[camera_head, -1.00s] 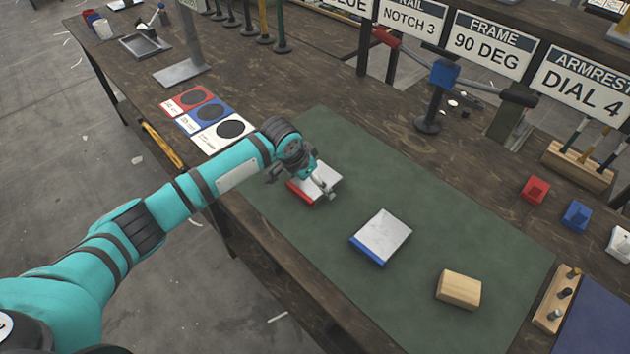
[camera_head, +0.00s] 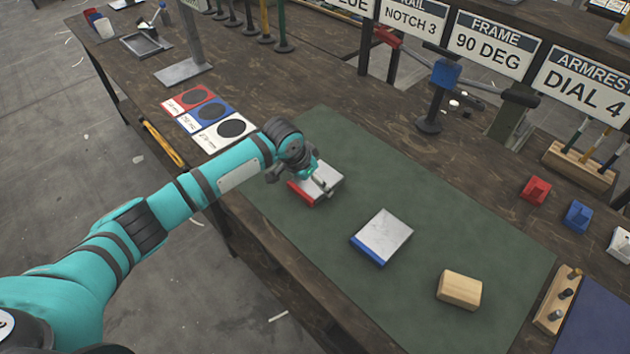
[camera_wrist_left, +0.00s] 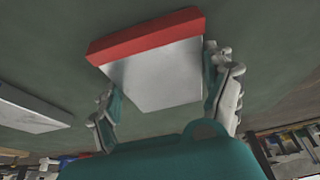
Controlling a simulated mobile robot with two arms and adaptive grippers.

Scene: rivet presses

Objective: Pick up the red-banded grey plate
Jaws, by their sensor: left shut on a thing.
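The red-banded grey plate (camera_head: 316,186) is at the left part of the green mat (camera_head: 400,190), partly hidden by my gripper in the head view. It also shows in the left wrist view (camera_wrist_left: 158,78), its red band along the far edge. My left gripper (camera_head: 322,184) is shut on this plate. In the left wrist view the fingers (camera_wrist_left: 163,90) lie against its two opposite sides. I cannot tell whether the plate touches the mat. My right gripper is not in view.
A blue-banded grey plate (camera_head: 383,236) and a wooden block (camera_head: 459,289) lie on the mat to the right. Red, blue and white marked cards (camera_head: 207,117) lie left of the mat. A post with a blue head (camera_head: 445,75) stands behind the mat.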

